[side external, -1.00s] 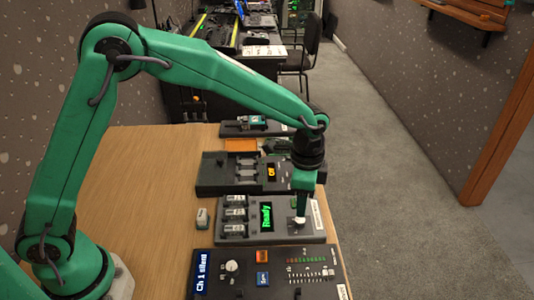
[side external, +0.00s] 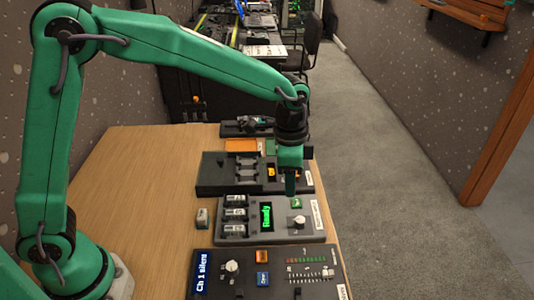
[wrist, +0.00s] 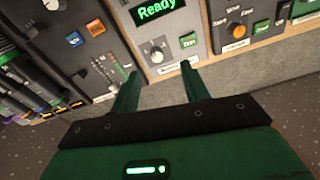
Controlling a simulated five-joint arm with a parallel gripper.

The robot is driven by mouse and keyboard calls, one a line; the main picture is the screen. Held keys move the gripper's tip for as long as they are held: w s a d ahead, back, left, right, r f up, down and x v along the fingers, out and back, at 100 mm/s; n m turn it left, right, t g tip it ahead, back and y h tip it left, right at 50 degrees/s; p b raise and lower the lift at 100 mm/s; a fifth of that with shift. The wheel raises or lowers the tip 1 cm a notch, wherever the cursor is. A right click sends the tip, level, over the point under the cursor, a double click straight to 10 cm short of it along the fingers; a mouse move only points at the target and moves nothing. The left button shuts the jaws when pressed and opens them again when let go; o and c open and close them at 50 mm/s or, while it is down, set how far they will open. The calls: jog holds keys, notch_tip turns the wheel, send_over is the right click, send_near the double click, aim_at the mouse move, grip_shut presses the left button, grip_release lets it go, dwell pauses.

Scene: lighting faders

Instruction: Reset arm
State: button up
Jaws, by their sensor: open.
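My green gripper (side external: 290,184) hangs above the grey panel (side external: 240,234) with the green "Ready" display (side external: 266,217). In the wrist view my gripper (wrist: 160,82) shows two fingers spread apart with nothing between them. A white knob (side external: 298,221) sits on the panel just in front of the fingertips, with a green button (side external: 297,203) behind it. In the wrist view the knob (wrist: 156,54) and the green button (wrist: 188,41) show beyond the fingertips. I see no contact with either.
A dark fader panel (side external: 265,274) reading "Ch 1 silent" lies at the front. Another dark panel (side external: 222,184) lies behind. A small pale switch block (side external: 202,217) sits on the wooden table (side external: 140,185). The table's left part is mostly clear.

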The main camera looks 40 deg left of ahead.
jog(key=s+a+r+n+t, duration=0.2)
jog(key=s+a+r+n, duration=0.3)
jog(key=s+a+r, duration=0.4)
jog(key=s+a+r+n+t, duration=0.1)
jog(key=s+a+n+t, duration=0.2)
jog(key=s+a+n, duration=0.2)
jog(key=s+a, duration=0.3)
jog(key=s, duration=0.3)
jog(key=shift+s+a+r+n, duration=0.15)
jog(key=shift+s+a+n, duration=0.15)
jog(key=shift+s+n, duration=0.1)
dwell(0.4)
